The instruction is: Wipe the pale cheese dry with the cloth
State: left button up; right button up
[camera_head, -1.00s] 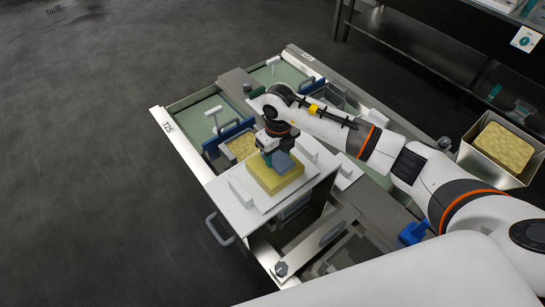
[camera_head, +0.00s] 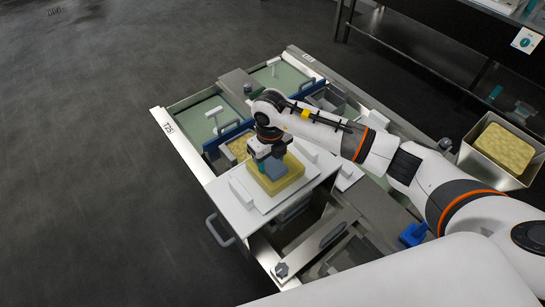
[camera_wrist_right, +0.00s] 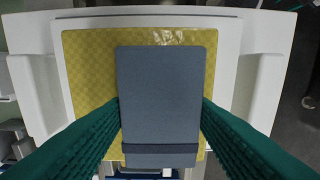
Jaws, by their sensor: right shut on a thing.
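The pale yellow cheese (camera_head: 292,181) sits on a white board on the press table in the head view. In the right wrist view the cheese (camera_wrist_right: 90,70) has a checked, yellowish top, with a shiny patch along its far edge. The blue-grey cloth (camera_wrist_right: 165,90) is a flat folded rectangle over the middle and right of the cheese; it also shows in the head view (camera_head: 273,167). My right gripper (camera_wrist_right: 160,118) is shut on the cloth, with a green finger on each side. Whether the cloth presses on the cheese is hard to tell. My left gripper is not in view.
White blocks (camera_head: 240,193) stand beside the cheese on the white board (camera_head: 262,215). A mould with another yellow block (camera_head: 236,148) is behind. A metal bin (camera_head: 490,172) holding a yellow block stands at the right. A blue item (camera_head: 413,234) lies near my right arm.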

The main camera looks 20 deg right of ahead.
jog(key=shift+w+d+b, duration=0.3)
jog(key=shift+d, duration=0.5)
jog(key=shift+w+d+b, duration=0.25)
jog(key=shift+d, duration=0.55)
jog(key=shift+s+a, duration=0.3)
jog(key=shift+a, duration=0.55)
jog(key=shift+s+a, duration=0.3)
jog(key=shift+a, duration=0.5)
jog(key=shift+w+d+b, duration=0.2)
jog(key=shift+w+d, duration=0.1)
jog(key=shift+d, duration=0.55)
jog(key=shift+w+d+b, duration=0.2)
jog(key=shift+w+d, duration=0.1)
jog(key=shift+d, duration=0.5)
jog(key=shift+s+a, duration=0.3)
jog(key=shift+a, duration=0.55)
jog(key=shift+s+a, duration=0.3)
jog(key=shift+a, duration=0.55)
jog(key=shift+w+d+b, duration=0.25)
jog(key=shift+w+d, duration=0.05)
jog(key=shift+d, duration=0.55)
jog(key=shift+w+d+b, duration=0.25)
jog(key=shift+w+d, duration=0.05)
jog(key=shift+d, duration=0.55)
jog(key=shift+r+p, duration=1.6)
jog(key=shift+r, duration=0.85)
